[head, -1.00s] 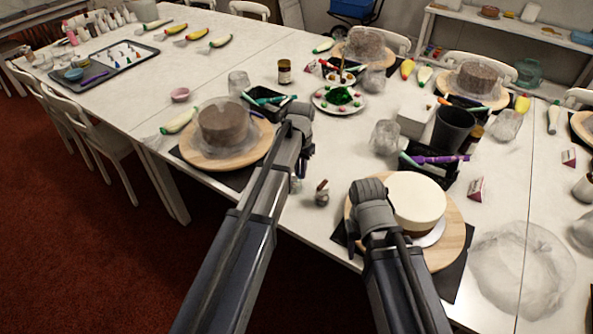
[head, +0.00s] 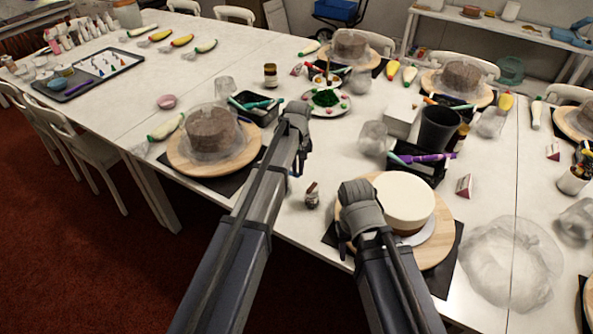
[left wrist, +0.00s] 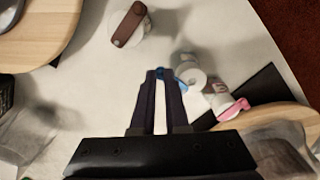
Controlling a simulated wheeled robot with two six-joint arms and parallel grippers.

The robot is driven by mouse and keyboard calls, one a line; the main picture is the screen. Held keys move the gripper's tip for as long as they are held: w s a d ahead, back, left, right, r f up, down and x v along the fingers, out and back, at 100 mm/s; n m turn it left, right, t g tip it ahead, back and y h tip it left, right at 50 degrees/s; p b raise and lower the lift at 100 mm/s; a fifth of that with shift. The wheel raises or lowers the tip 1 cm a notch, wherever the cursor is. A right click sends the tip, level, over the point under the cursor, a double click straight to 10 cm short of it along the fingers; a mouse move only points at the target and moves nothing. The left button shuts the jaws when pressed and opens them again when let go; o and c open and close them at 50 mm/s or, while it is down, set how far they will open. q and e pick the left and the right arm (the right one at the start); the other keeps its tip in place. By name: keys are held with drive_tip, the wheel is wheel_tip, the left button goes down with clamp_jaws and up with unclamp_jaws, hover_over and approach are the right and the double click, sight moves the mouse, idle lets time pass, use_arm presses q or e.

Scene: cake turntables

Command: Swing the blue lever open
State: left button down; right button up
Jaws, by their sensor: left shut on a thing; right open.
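In the left wrist view, the blue lever (left wrist: 161,72) sits between the fingertips of my left gripper (left wrist: 164,76), which is shut on it. The lever joins a small white round body (left wrist: 191,78) just right of the fingertips. In the head view, my left gripper (head: 296,168) points down at the table's front edge, and my arm hides most of the blue-lever piece. How far the lever is turned I cannot tell. My right gripper (head: 345,245) is open, beside the white cake (head: 403,202), its fingertips mostly hidden.
A brown-lever piece (left wrist: 129,24) stands close by, also in the head view (head: 312,196). A pink-lever piece (left wrist: 232,108) is next to the white body. A brown cake on a wooden turntable (head: 180,160) stands left of my left arm.

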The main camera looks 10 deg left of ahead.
use_arm(q)
drive_tip(key=shift+w+n, duration=0.1)
drive_tip(key=shift+n, duration=0.3)
drive_tip(key=c, duration=0.9)
unclamp_jaws()
drive_tip(key=shift+r, duration=0.15)
wheel_tip(320, 180, up, 8)
drive_tip(key=p, duration=0.8)
drive_tip(key=shift+f, duration=0.2)
